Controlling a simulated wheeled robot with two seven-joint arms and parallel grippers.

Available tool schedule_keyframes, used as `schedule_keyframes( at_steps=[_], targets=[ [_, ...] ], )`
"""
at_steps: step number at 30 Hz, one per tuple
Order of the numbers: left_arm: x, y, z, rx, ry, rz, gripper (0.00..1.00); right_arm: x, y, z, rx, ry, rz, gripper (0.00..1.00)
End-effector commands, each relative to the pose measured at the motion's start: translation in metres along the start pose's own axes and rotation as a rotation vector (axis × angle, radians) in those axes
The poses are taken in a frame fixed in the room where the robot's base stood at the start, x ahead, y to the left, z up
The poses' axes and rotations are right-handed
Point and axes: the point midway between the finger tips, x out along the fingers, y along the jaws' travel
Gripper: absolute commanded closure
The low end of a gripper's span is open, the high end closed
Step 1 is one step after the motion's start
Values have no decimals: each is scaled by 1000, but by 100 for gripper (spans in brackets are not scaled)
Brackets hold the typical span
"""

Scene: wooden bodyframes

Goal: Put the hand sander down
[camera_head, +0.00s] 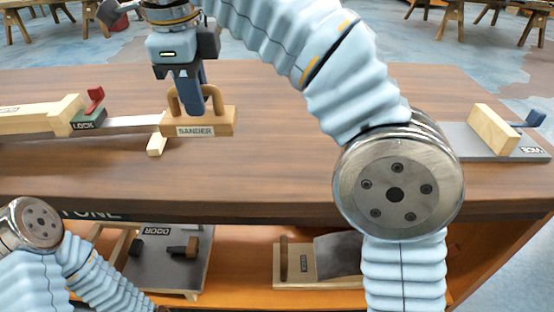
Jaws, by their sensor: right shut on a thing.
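The hand sander (213,130) is a wooden block with a looped handle and a label reading SANDER. It is at the back left of the table (250,180), close to or on the tabletop; I cannot tell if it touches. My right gripper (192,105) is shut on its handle from above. My left arm shows at the lower left, but its gripper is not in view.
A wooden piece with a LOCK-labelled clamp (88,119) and red lever lies left of the sander, with a small wooden block (156,145) near it. A vice (495,140) stands at the right. A shelf below holds a board (170,265) and another tool (305,263). The table's front middle is clear.

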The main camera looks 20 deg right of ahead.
Motion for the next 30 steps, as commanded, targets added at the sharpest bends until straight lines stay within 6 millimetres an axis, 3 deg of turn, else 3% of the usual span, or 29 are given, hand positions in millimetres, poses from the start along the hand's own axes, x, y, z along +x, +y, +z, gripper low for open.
schedule_keyframes(
  at_steps=[4, 12, 15, 26, 30],
  targets=[
    [0, 0, 0, 0, 0, 0, 38, 12, -6, -14, 11, 0, 3, 100],
    [16, -7, 0, -1, 1, -1, 38, 58, -34, -78, 11, 1, 3, 100],
    [23, -10, 0, -2, 2, -2, 38, 81, -38, -92, 9, 1, 2, 100],
    [31, -13, 0, -4, 3, -3, 38, 119, -45, -116, 7, 0, 3, 100],
    [34, -15, 0, -4, 4, -4, 38, 139, -40, -115, 5, -1, 3, 100]
  ],
)
